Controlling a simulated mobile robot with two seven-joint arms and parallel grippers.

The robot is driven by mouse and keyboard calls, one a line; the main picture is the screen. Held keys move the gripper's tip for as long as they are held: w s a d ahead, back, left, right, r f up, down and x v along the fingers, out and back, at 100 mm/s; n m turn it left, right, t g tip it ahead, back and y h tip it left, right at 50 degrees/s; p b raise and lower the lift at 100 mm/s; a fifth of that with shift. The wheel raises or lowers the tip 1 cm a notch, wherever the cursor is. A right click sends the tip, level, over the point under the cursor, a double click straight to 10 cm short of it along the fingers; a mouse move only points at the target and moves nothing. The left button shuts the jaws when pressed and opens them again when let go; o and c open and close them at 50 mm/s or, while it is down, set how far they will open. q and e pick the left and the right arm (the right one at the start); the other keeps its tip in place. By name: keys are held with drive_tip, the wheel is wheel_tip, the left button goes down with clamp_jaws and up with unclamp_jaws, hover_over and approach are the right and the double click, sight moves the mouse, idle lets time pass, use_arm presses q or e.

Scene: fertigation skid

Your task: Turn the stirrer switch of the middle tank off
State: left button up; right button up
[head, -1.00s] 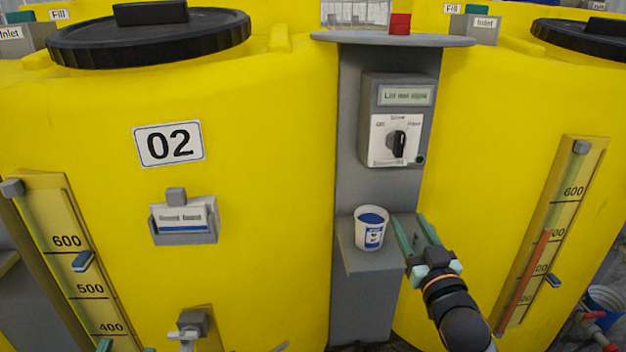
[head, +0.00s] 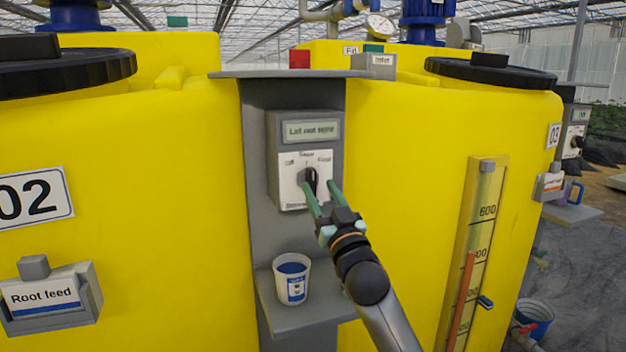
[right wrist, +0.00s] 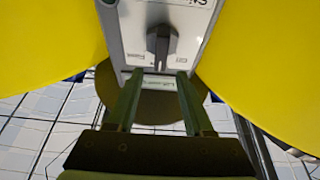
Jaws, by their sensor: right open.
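The switch box (head: 292,150) is on the grey post between tank 02 (head: 120,130) and the yellow tank to its right. Its black knob (head: 311,182) stands about upright on a white plate with small, blurred labels. The knob (right wrist: 161,45) also shows in the right wrist view, nearly in line with the fingers. My right gripper (head: 319,188) is open in front of the plate, its fingertips close around the knob's lower part in the head view. In the right wrist view, the gripper (right wrist: 156,76) has its tips just short of the knob, apart from it. My left gripper is out of view.
A white cup (head: 291,280) with blue contents stands on the grey shelf (head: 300,315) below the box. A grey cap plate (head: 290,74) tops the post, with a red block (head: 299,58) above it. A level gauge (head: 475,235) is on the right tank.

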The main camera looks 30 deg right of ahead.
sight(313, 177)
drive_tip(key=shift+x, duration=2.55)
drive_tip(key=shift+f, duration=0.1)
clamp_jaws()
